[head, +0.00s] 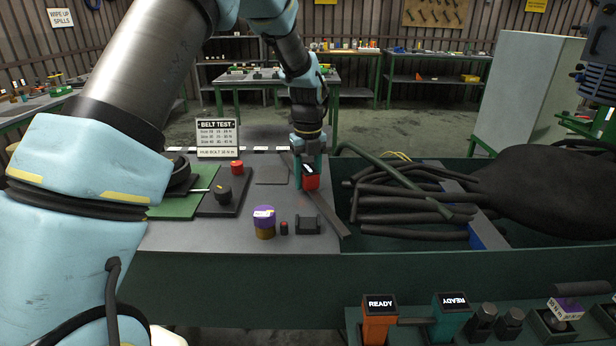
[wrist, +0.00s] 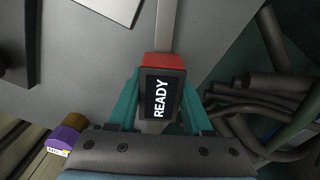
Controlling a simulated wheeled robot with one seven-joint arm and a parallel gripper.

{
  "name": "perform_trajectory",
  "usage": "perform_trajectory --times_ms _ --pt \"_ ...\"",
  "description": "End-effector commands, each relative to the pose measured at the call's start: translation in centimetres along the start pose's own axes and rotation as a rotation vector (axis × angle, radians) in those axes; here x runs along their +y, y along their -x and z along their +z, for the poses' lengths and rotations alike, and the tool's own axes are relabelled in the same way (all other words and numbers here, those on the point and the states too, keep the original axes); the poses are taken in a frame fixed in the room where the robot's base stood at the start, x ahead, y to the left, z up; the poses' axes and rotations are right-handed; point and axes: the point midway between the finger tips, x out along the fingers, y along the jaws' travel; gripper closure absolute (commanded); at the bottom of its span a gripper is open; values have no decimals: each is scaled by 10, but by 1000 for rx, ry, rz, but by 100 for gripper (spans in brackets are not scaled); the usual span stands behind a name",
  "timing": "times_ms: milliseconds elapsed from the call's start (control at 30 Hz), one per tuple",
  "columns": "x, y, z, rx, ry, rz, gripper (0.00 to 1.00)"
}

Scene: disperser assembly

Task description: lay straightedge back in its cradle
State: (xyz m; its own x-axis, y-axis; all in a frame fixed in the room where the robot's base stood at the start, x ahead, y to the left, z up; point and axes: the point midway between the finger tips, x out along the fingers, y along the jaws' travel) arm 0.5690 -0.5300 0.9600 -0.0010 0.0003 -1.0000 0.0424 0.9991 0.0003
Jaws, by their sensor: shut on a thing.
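My gripper (head: 310,172) points down over the grey bench top. In the wrist view my gripper's teal fingers (wrist: 160,95) are closed on the sides of a red block (wrist: 163,62) with a dark READY screen. The same red block (head: 311,183) shows between the fingers in the head view. A long grey strip, apparently the straightedge (head: 328,213), runs diagonally past the block; it also shows in the wrist view (wrist: 167,25). I cannot tell whether the strip is joined to the block or passes beneath it. No cradle is clearly identifiable.
A purple-topped jar (head: 264,223), a small black bracket (head: 308,223) and a red button on black (head: 236,168) stand on the bench. Thick dark hoses (head: 405,200) fill the green trough at right. Orange (head: 379,318) and teal (head: 449,316) READY units stand in front.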

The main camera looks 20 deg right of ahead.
Motion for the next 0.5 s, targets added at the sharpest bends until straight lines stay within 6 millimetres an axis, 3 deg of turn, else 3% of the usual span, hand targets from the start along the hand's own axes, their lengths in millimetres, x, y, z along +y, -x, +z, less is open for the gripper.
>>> perform_trajectory --times_ms 67,100,333,500 --pt "0 1 0 -2 0 -1 100" --pt "0 0 0 0 0 0 48" --pt "0 0 0 0 -1 0 22" --pt "0 0 0 0 -1 0 20"
